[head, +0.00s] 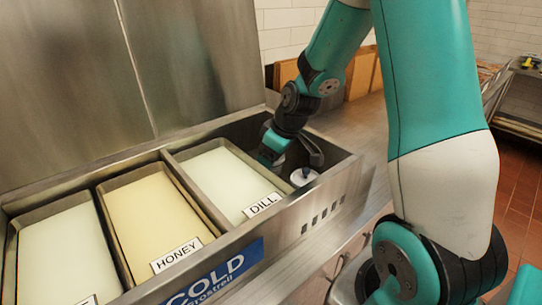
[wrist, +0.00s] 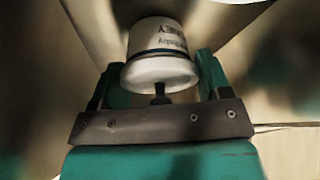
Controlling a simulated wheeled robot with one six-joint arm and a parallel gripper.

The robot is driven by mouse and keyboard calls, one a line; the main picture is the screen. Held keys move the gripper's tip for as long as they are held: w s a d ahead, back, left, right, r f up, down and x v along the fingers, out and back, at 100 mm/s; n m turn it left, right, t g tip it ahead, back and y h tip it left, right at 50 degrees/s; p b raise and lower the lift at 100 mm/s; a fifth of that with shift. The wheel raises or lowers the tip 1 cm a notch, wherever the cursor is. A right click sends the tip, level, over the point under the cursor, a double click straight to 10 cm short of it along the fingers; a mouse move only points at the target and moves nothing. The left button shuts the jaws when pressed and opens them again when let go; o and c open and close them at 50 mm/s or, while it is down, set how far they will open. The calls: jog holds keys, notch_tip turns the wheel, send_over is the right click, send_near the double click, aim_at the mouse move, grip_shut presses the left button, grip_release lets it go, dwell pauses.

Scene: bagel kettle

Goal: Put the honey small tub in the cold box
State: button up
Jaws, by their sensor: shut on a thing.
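The honey small tub (wrist: 158,55) is a white tub with dark lettering, partly readable as honey, and a dark band. It sits between the two fingers of my gripper (wrist: 158,88) in the wrist view, and the gripper is shut on it. In the head view my gripper (head: 290,160) is down inside the right end of the cold box (head: 340,172), beside the dill pan. The white top of the tub (head: 304,177) shows there next to the box's right end. Whether the tub touches the floor of the box is hidden.
The cold box also holds a dill pan (head: 222,182), a honey pan (head: 152,220) and another pale pan (head: 65,255) to the left. Its raised steel lid (head: 190,60) stands behind. The box walls are close around my gripper.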

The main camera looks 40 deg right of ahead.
jog(key=shift+f, duration=0.1)
jog(key=o, duration=0.7)
